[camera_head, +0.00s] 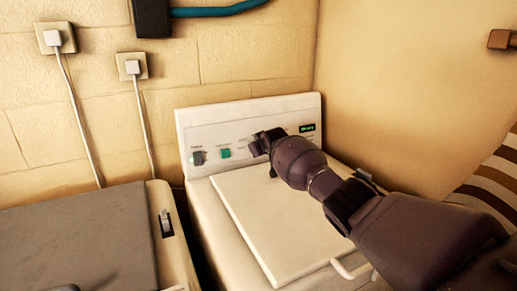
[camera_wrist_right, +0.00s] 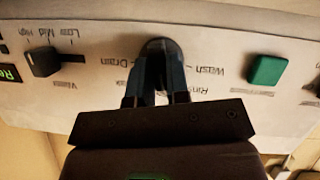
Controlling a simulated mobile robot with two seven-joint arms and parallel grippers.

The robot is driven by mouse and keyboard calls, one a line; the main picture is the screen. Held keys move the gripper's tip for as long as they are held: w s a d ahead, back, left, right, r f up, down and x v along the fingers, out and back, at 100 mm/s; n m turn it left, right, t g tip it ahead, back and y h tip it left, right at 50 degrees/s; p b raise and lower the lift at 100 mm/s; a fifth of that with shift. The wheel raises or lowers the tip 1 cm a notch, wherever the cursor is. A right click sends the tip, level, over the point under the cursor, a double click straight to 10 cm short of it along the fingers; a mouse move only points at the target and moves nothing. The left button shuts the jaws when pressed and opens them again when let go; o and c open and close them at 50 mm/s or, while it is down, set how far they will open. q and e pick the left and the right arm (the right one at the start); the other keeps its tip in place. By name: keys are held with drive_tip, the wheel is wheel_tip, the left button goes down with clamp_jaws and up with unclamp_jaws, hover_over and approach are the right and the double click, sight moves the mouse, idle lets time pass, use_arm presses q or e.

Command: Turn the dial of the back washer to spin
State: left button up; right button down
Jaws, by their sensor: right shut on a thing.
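The back washer (camera_head: 300,225) is a cream machine with a raised control panel (camera_head: 235,120) against the wall. My right gripper (camera_head: 260,145) reaches the middle of this panel from the right. In the right wrist view, my right gripper (camera_wrist_right: 157,75) is shut on the dark round dial (camera_wrist_right: 160,47), one finger on each side. The wrist picture shows the panel upside down. The labels "Drain" and "Wash" are readable either side of the dial, with "Rinse" partly covered. I cannot read a "Spin" label, and the dial's pointer is hidden. My left gripper is not in view.
On the panel are a green button (camera_head: 225,153), a dark switch (camera_head: 199,158), a green display (camera_head: 307,128) and a High/Mid/Low knob (camera_wrist_right: 42,62). A second machine with a grey lid (camera_head: 80,240) stands left. Walls close off the back and right.

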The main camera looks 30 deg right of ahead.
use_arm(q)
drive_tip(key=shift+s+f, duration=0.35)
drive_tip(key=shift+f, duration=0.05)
use_arm(e)
drive_tip(key=shift+f+m+y, duration=0.1)
drive_tip(key=shift+m+y, duration=0.4)
drive_tip(key=shift+m, duration=0.3)
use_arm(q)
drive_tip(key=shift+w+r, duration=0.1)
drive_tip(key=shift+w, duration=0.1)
use_arm(e)
drive_tip(key=c, duration=1.1)
unclamp_jaws()
drive_tip(key=shift+d, duration=0.1)
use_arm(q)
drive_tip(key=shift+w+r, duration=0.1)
